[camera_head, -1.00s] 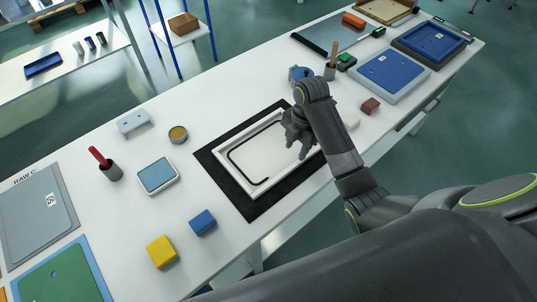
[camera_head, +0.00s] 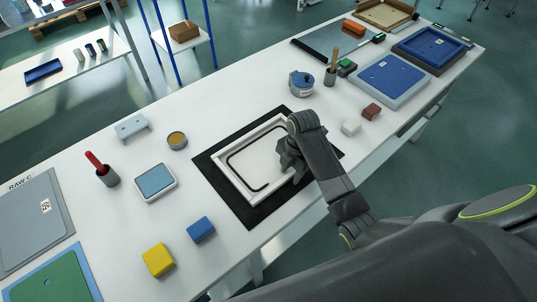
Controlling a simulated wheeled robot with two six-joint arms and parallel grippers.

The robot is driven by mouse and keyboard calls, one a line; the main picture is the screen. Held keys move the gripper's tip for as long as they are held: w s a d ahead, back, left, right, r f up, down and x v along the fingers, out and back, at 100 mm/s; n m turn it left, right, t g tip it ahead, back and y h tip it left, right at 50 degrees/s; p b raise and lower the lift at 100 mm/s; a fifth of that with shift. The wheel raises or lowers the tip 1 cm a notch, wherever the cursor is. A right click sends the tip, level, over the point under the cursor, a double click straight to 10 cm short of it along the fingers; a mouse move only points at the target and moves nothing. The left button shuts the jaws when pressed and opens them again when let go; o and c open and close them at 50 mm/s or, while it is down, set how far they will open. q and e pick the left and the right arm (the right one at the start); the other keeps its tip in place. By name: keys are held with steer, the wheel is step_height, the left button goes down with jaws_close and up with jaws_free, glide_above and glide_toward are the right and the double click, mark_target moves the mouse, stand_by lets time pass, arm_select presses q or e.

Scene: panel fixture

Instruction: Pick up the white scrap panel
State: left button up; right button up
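The white scrap panel (camera_head: 243,168) lies on a black mat (camera_head: 211,178) in the middle of the table. It is rectangular, with a black line running along its inner edge. My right gripper (camera_head: 291,172) is low over the panel's right end, pointing down. My own wrist hides its fingertips, so I cannot tell whether it touches the panel or is open. The forearm covers the panel's right corner and part of the mat. My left gripper is not in view.
A blue block (camera_head: 201,229) and a yellow block (camera_head: 158,260) stand near the front edge. A blue-topped box (camera_head: 156,181) and a tin (camera_head: 177,140) are left of the mat.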

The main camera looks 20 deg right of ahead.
jaws_close()
steer(key=shift+r, duration=0.1)
steer(key=shift+w+r, duration=0.1)
